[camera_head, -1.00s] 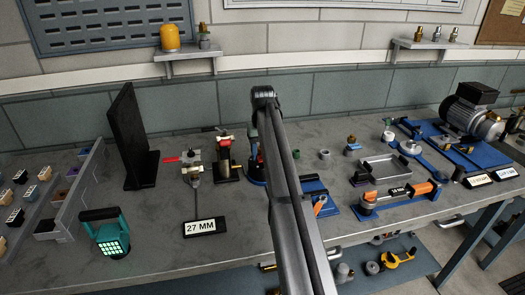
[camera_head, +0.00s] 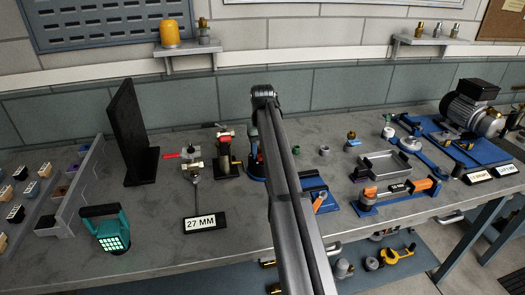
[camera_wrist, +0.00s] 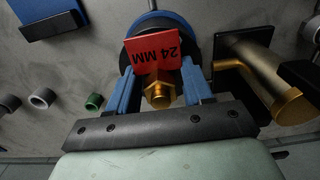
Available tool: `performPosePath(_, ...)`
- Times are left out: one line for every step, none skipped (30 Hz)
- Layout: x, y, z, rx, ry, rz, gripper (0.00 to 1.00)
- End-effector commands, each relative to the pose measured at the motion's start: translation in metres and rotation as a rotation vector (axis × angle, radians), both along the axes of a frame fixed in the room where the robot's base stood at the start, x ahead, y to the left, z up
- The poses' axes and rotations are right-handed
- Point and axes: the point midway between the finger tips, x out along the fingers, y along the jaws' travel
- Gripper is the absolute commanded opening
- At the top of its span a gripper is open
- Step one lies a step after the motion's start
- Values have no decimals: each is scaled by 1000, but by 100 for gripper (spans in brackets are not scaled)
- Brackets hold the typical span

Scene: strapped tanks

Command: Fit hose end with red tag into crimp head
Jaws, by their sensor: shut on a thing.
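In the wrist view, my gripper (camera_wrist: 161,76) has its two blue fingers closed around a brass hex hose end (camera_wrist: 159,95). A red tag (camera_wrist: 155,52) reading "24 MM" stands by the brass nut, between the fingers. Behind the tag is a round dark body with a blue rim (camera_wrist: 126,62); I cannot tell whether the hose end touches it or whether it is the crimp head. Part of a round blue base (camera_head: 256,176) shows left of the arm.
A brass post with red top (camera_head: 225,160) stands close by; its brass cylinder (camera_wrist: 262,80) is beside the fingers in the wrist view. Also on the bench are a "27 MM" sign (camera_head: 205,222), a grey tray (camera_head: 388,166), an orange-handled tool (camera_head: 418,186) and a teal lamp (camera_head: 108,232).

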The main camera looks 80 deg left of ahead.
Motion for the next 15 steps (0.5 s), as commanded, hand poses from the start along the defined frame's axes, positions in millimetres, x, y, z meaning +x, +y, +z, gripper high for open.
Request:
performPosePath(0, 0, 2, 1, 0, 0, 17)
performPosePath(0, 0, 3, 1, 0, 0, 17)
performPosePath(0, 0, 5, 1, 0, 0, 17)
performPosePath(0, 0, 6, 1, 0, 0, 17)
performPosePath(0, 0, 7, 1, 0, 0, 17)
performPosePath(0, 0, 8, 1, 0, 0, 17)
performPosePath(0, 0, 9, 1, 0, 0, 17)
performPosePath(0, 0, 10, 1, 0, 0, 17)
performPosePath(0, 0, 11, 1, 0, 0, 17)
performPosePath(0, 0, 12, 1, 0, 0, 17)
performPosePath(0, 0, 13, 1, 0, 0, 17)
performPosePath(0, 0, 14, 1, 0, 0, 17)
performPosePath(0, 0, 15, 1, 0, 0, 17)
performPosePath(0, 0, 16, 1, 0, 0, 17)
performPosePath(0, 1, 18, 1, 0, 0, 17)
